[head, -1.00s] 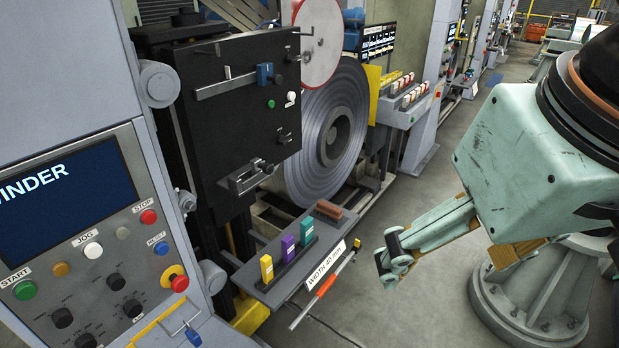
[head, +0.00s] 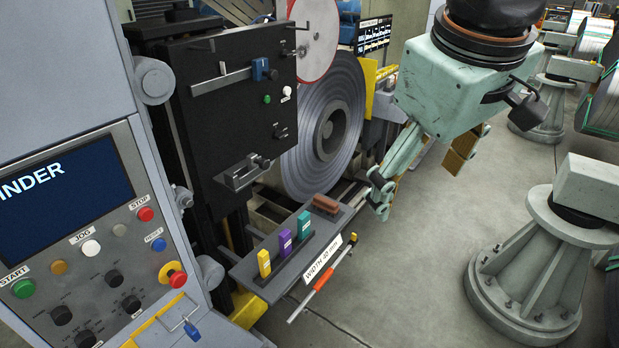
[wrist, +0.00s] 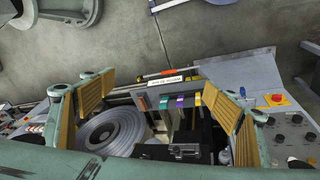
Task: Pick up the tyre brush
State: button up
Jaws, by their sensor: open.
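A small reddish-brown block (head: 325,204) lies on the far end of a grey shelf (head: 262,270). It looks like the tyre brush, though bristles cannot be made out. It also shows in the wrist view (wrist: 142,103), between my fingers in the picture but well beyond them. My gripper (head: 422,176) is open and empty, to the right of the shelf and above it. In the wrist view its tan-padded fingers (wrist: 160,100) stand wide apart at left and right.
Yellow (head: 264,263), purple (head: 285,242) and teal (head: 304,224) blocks stand on the shelf beside the brown block. A large steel coil (head: 340,90) and black machine panel (head: 235,110) rise behind.

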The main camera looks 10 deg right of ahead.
jog(key=w+f+n+h, duration=0.1)
jog(key=w+f+n, duration=0.15)
jog(key=w, duration=0.65)
jog(key=w+f+n, duration=0.1)
jog(key=w+n, duration=0.3)
jog(key=w, duration=0.5)
jog(key=n+h+p, duration=0.1)
jog(key=n+p, duration=0.2)
jog(key=n, duration=1.3)
send_over(324, 201)
jog(key=s+a, duration=0.3)
notch_tip(324, 201, down, 36)
jog(key=shift+s+r, duration=0.1)
jog(key=shift+s, duration=0.05)
jog(key=shift+b+x, duration=0.35)
jog(key=shift+x, duration=3.95)
jog(key=shift+s, duration=0.1)
